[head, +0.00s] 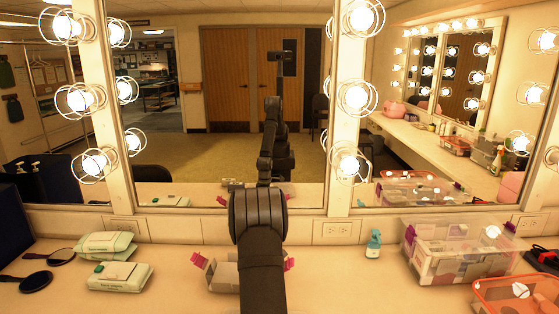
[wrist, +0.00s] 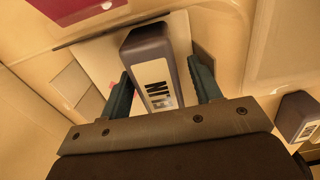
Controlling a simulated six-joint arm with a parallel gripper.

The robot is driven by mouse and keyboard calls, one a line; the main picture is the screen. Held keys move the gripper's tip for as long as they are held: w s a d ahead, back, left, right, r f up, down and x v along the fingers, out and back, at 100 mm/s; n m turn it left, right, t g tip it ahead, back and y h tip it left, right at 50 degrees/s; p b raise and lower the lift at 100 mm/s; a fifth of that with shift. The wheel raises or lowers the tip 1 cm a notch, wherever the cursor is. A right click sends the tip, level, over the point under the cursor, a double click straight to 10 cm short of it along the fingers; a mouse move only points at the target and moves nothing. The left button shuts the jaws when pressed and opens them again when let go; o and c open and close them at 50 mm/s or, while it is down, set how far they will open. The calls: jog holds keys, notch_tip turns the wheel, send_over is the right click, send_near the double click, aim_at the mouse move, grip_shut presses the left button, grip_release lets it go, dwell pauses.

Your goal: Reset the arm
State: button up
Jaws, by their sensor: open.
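My arm (head: 258,240) rises from the bottom middle of the head view, and its far end hides what lies behind it. My gripper (wrist: 160,68) shows in the wrist view with two dark green fingers spread apart. A dark grey block (wrist: 149,50) with a white lettered label shows between the fingers; I cannot tell whether it touches either one. In the head view the gripper itself cannot be made out. The large mirror (head: 220,100) shows a dark reflection of my arm.
Wipe packs (head: 120,277) and dark hand mirrors (head: 36,281) lie left. A small teal bottle (head: 374,244), a clear bin (head: 459,250) and an orange basket (head: 515,296) stand right. Another dark block (wrist: 297,115) shows in the wrist view.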

jog(key=shift+r, duration=1.8)
